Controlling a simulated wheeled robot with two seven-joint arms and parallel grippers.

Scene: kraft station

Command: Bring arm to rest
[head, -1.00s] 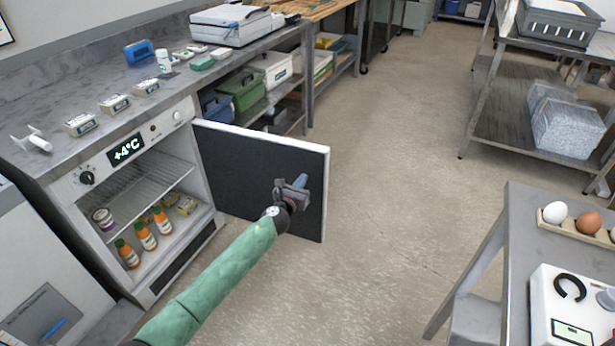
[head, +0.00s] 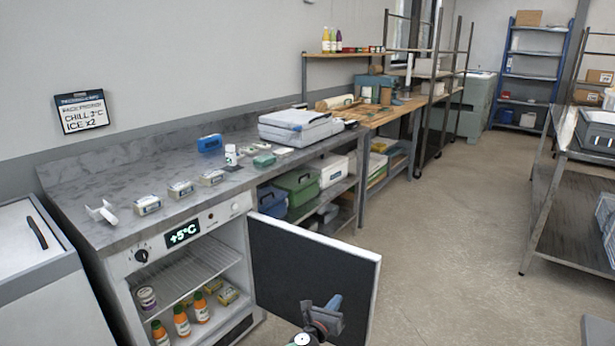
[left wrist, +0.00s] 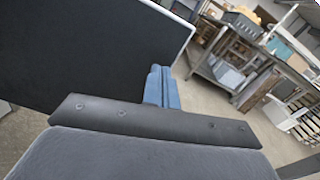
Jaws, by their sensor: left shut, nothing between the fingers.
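My left gripper (head: 328,306) is in front of the open fridge door (head: 312,268), near its lower right part. Its blue fingers (left wrist: 160,88) are shut together with nothing between them; they also show in the left wrist view beside the dark inner face of the door (left wrist: 85,55). I cannot tell whether the gripper touches the door. Most of my left arm is below the head view's lower edge. My right gripper is not in view.
The counter (head: 90,170) holds small boxes and a scale-like device (head: 300,127). Floor (head: 440,230) right of the door is clear.

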